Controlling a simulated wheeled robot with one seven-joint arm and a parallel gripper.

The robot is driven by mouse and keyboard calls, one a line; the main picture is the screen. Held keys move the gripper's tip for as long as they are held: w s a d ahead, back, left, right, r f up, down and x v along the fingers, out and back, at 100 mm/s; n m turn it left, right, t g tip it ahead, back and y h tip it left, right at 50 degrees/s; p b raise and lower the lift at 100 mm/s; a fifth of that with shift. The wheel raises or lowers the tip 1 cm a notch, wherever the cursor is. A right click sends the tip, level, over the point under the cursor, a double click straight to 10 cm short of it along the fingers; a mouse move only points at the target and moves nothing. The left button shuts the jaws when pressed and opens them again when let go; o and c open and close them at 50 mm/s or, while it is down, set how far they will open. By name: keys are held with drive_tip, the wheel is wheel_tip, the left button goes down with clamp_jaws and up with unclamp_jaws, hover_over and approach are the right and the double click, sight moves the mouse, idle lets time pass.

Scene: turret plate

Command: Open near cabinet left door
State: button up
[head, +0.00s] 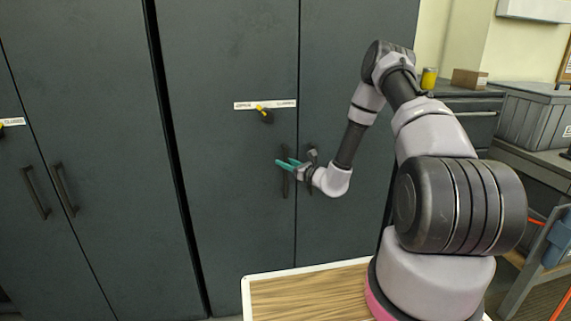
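The near cabinet is tall and dark grey, with a left door (225,60) and a right door (350,50) that both look shut. The left door's dark vertical handle (284,188) is by the seam between the doors. My gripper (283,161), with teal fingers, is at this handle, coming from the right. Its fingers look spread apart, and they overlap the handle in the picture. I cannot tell whether they touch it. The right door's handle (312,152) is just right of the fingers, partly hidden by my wrist.
A white label strip with a yellow-and-black latch (264,114) is above the handles. Another dark cabinet (75,90) stands on the left. A wood-topped surface (300,298) is below. At right are a yellow can (429,78), a cardboard box (469,79) and a grey bin (530,115).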

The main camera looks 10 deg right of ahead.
clamp_jaws()
idle(1.4)
